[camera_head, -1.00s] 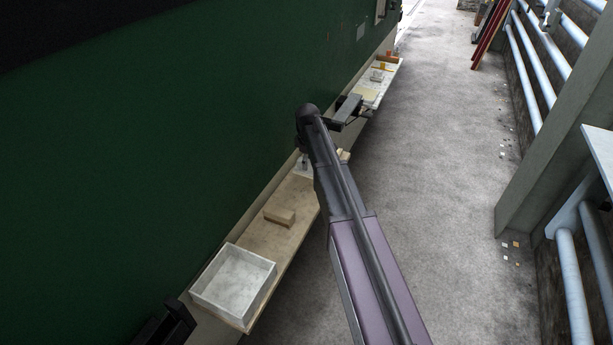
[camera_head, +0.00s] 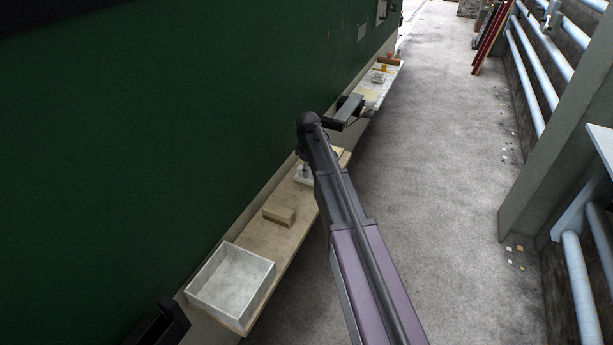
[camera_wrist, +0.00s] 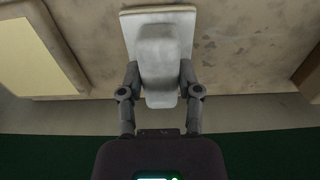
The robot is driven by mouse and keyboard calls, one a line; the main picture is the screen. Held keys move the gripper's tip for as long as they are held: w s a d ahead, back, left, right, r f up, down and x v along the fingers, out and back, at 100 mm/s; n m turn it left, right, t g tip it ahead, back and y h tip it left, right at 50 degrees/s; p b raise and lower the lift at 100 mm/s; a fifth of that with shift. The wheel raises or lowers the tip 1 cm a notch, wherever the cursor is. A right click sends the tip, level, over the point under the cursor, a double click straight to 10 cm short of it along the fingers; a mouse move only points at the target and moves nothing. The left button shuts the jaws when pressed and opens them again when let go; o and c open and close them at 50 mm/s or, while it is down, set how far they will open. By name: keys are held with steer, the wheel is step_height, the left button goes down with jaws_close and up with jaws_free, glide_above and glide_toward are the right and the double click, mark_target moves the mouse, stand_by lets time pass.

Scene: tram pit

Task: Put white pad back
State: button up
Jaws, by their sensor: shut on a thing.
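The white pad (camera_wrist: 160,60) is a pale block with a rounded top, between my fingers in the wrist view. A flat pale plate (camera_wrist: 130,18) shows around and behind its far part; I cannot tell whether the two are one piece. My gripper (camera_wrist: 160,88) is shut on the pad's sides. In the head view my gripper (camera_head: 305,168) is over the far end of the near shelf (camera_head: 258,238), partly hidden by my arm. The pad (camera_head: 302,179) shows there as a small white patch at the shelf. I cannot tell whether it touches the shelf.
A white open tray (camera_head: 232,280) and a tan block (camera_head: 279,215) sit on the near shelf. A farther shelf (camera_head: 366,98) holds several small things. The green wall (camera_head: 170,130) rises along the left. The grey floor (camera_head: 430,150) is clear; pipes (camera_head: 575,275) line the right.

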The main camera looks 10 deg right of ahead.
steer(key=shift+f, duration=0.4)
steer(key=o, duration=1)
step_height(320, 180, up, 6)
steer(key=p, duration=0.5)
steer(key=shift+w+f, duration=0.15)
step_height(320, 180, up, 8)
steer(key=p, duration=0.8)
stand_by(0.3)
